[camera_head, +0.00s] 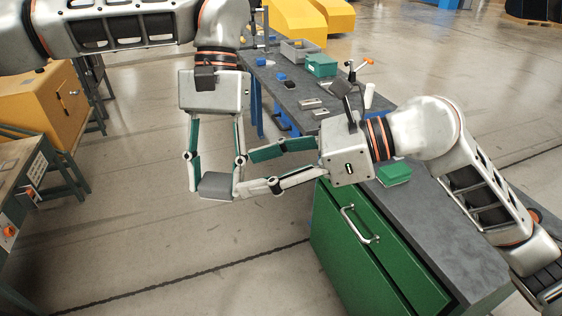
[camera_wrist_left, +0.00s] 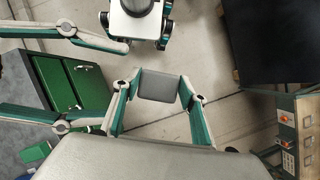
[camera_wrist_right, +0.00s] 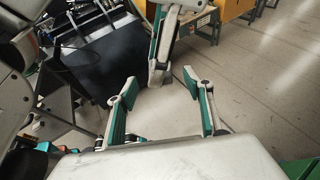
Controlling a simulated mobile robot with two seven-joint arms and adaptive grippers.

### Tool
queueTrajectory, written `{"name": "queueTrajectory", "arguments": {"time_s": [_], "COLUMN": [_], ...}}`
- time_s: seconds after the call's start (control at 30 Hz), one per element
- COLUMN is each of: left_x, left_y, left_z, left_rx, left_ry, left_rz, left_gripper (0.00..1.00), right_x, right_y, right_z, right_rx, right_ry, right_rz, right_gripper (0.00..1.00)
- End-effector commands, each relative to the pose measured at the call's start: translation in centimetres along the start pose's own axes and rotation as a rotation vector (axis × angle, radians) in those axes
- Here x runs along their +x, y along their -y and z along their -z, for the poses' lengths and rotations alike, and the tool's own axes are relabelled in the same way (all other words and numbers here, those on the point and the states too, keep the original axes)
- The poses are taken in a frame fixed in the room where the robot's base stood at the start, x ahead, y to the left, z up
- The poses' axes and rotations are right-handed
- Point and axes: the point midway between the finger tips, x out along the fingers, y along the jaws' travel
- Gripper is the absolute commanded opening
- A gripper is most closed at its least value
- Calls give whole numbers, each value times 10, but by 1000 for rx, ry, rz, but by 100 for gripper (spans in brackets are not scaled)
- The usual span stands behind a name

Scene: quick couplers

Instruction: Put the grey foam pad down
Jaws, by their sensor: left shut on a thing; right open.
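The grey foam pad (camera_head: 216,187) is held in the air between the fingertips of my left gripper (camera_head: 215,182). It also shows in the left wrist view (camera_wrist_left: 157,87), flat face toward the camera, with a finger at each side. Both are over bare floor, left of the workbench. My right gripper (camera_head: 246,171) is open and points left, its fingertips close to the left gripper's right finger. In the right wrist view the right gripper (camera_wrist_right: 160,84) has nothing between its fingers; a finger of the left gripper shows just beyond. I cannot tell whether they touch.
The workbench (camera_head: 436,222) has a grey top and green drawers with a handle. On it are a green box (camera_head: 320,65), a grey bin (camera_head: 298,50), a green block (camera_head: 394,173) and small metal parts. An orange cabinet and another table stand at the left. Floor between is clear.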

Motion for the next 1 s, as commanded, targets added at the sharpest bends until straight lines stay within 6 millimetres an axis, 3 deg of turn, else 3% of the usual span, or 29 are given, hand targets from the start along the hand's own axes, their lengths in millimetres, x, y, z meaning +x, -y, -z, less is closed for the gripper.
{"name": "queueTrajectory", "arguments": {"time_s": [0.2, 0.4, 0.87, 1.0], "left_x": [0, 0, 0, 0], "left_y": [0, 0, 0, 0], "left_z": [0, 0, 0, 0], "left_rx": [0, 0, 0, 0], "left_ry": [0, 0, 0, 0], "left_rz": [0, 0, 0, 0], "left_gripper": [16, 16, 16, 16], "right_x": [39, 64, 75, 75], "right_y": [-1, 0, 0, 0], "right_z": [-1, 0, 0, 0], "right_rx": [3, 4, 2, 2], "right_ry": [2, 2, 1, 1], "right_rz": [-4, -2, 0, 0], "right_gripper": [51, 51, 51, 18]}}
